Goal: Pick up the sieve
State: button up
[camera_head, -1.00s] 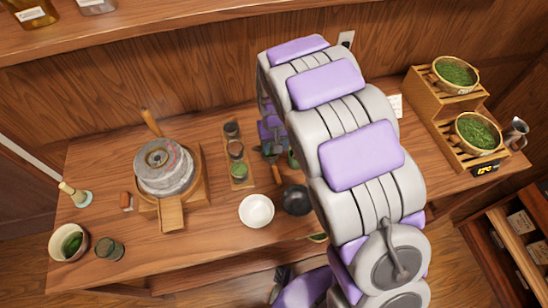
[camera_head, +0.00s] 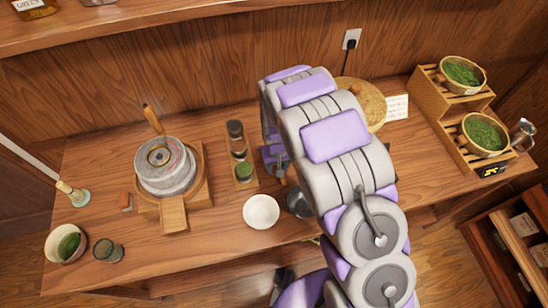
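I cannot pick out the sieve with certainty. A round, tan woven piece (camera_head: 362,98) lies at the back of the table, partly behind my arm; I cannot tell whether it is the sieve. My gripper (camera_head: 277,158) is low over the middle of the table, just right of a narrow wooden tray (camera_head: 252,185). My arm hides most of the gripper and the surface under it. Its fingers and anything between them do not show clearly.
A stone mill (camera_head: 165,172) stands left of the tray. A white bowl (camera_head: 261,211) and a partly hidden dark bowl (camera_head: 299,205) sit near the front edge. A wooden stand (camera_head: 437,108) with baskets of green leaves is at right.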

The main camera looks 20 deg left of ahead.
jog(key=shift+d+r, duration=0.15)
jog(key=shift+d, duration=0.5)
jog(key=c, duration=0.4)
jog(key=shift+a, duration=0.1)
jog(key=c, duration=0.3)
jog(key=shift+s+a, duration=0.1)
jog(key=shift+a, duration=0.25)
grip_shut()
jog(key=shift+d, duration=0.1)
